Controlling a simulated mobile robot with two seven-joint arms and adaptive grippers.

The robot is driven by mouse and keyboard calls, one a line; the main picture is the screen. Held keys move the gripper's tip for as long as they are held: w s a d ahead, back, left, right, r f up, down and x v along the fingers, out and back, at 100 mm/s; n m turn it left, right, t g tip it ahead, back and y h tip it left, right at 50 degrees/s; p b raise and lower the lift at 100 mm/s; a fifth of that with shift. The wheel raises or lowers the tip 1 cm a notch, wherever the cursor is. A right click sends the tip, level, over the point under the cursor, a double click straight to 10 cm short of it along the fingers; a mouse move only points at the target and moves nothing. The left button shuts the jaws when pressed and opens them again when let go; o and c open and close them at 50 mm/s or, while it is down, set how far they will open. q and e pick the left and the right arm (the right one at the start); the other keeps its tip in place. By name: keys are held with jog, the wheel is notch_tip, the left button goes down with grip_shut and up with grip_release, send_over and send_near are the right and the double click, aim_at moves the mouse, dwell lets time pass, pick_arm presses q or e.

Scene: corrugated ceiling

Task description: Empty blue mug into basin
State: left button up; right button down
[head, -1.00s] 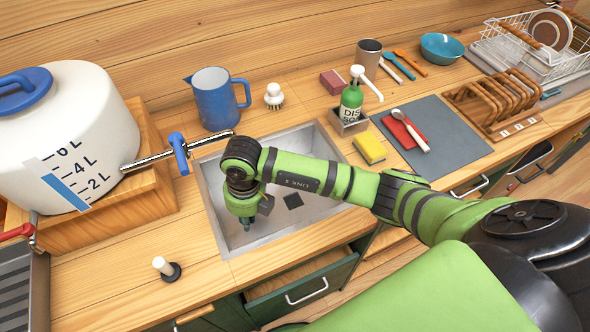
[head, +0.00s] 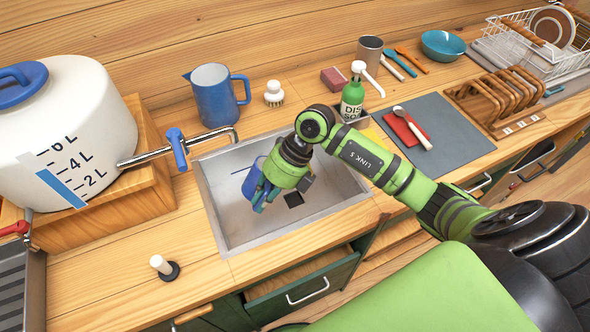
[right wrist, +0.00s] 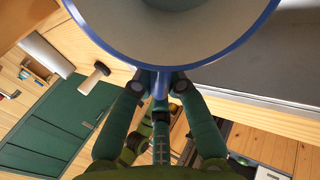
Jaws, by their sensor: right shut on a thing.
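The blue mug (head: 252,178) is inside or just above the steel basin (head: 228,222), in its middle part, partly hidden by my right gripper (head: 265,194). In the right wrist view, the mug's blue rim and pale inside (right wrist: 165,50) fill the top. Its mouth shows there, but I cannot tell whether it holds liquid, nor its exact tilt. The fingers of my right gripper (right wrist: 160,90) are shut on the mug's blue handle. My left gripper is in neither view.
A white water tank (head: 75,135) with a blue-handled tap (head: 178,150) stands left of the basin. A blue pitcher (head: 214,98), a brush (head: 273,94) and a green soap bottle (head: 352,100) stand behind it. A stopper (head: 164,267) sits front left. A drawer (head: 305,285) is open below.

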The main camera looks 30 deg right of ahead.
jog(key=shift+d+r+y+b, duration=0.25)
jog(key=shift+d+y+b, duration=0.1)
jog(key=shift+d+y, duration=0.2)
jog(key=shift+d+r+y, duration=0.15)
jog(key=shift+r+y, duration=0.1)
jog(key=shift+r, duration=0.1)
jog(key=shift+r, duration=0.1)
jog(key=shift+d+r+y+b, duration=0.2)
jog(key=shift+y+b, duration=0.15)
jog(key=shift+y, duration=0.15)
jog(key=shift+a, duration=0.1)
jog(key=shift+r, duration=0.1)
